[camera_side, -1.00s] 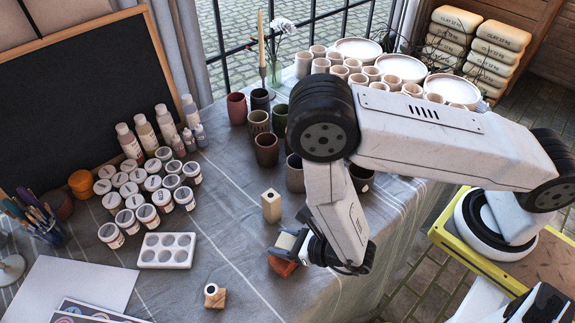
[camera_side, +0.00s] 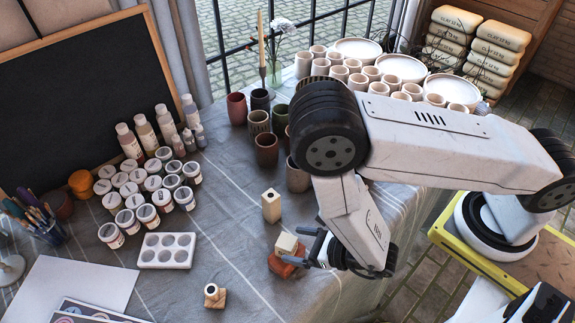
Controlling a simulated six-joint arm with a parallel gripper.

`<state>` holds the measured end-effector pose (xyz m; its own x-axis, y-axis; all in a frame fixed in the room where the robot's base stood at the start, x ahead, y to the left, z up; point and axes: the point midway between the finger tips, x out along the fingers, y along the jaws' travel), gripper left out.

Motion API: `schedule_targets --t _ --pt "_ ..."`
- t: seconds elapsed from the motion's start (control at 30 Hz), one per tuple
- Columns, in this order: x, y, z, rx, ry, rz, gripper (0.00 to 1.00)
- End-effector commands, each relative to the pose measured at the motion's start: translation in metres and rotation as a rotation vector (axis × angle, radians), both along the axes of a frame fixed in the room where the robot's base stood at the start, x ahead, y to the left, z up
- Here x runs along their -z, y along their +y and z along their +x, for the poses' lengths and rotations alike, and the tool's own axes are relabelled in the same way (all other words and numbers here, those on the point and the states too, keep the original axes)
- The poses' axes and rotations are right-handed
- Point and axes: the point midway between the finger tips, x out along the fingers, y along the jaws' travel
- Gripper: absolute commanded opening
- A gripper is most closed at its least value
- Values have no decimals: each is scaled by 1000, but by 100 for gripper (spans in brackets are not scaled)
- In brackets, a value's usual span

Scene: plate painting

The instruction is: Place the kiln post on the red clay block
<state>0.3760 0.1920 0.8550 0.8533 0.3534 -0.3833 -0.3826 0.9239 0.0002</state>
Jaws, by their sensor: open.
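The red clay block (camera_side: 281,267) lies on the grey cloth near the table's right side. A short cream block (camera_side: 286,243), which looks like the kiln post, rests on top of it. My gripper (camera_side: 303,247) is open just to the right of the cream block, its fingers pointing left toward it. Whether a finger still touches the block is too small to tell. A taller cream post (camera_side: 271,206) stands upright on the cloth behind them.
A small wooden block with a pale round piece (camera_side: 214,296) sits at front left. A white paint palette (camera_side: 166,250) and several paint jars stand further left. Dark cups (camera_side: 266,149) stand behind, close to my arm.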

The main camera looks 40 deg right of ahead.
Motion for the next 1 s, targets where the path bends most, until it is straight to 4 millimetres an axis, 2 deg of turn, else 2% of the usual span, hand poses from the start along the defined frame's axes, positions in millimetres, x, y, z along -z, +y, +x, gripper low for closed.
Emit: schedule_targets --t 0.1,0.33,1.0 --pt "-6 -5 -13 -3 1 -1 94" --pt "-12 -11 -26 -1 0 0 94" --pt "-13 -12 -27 6 -2 -1 94"
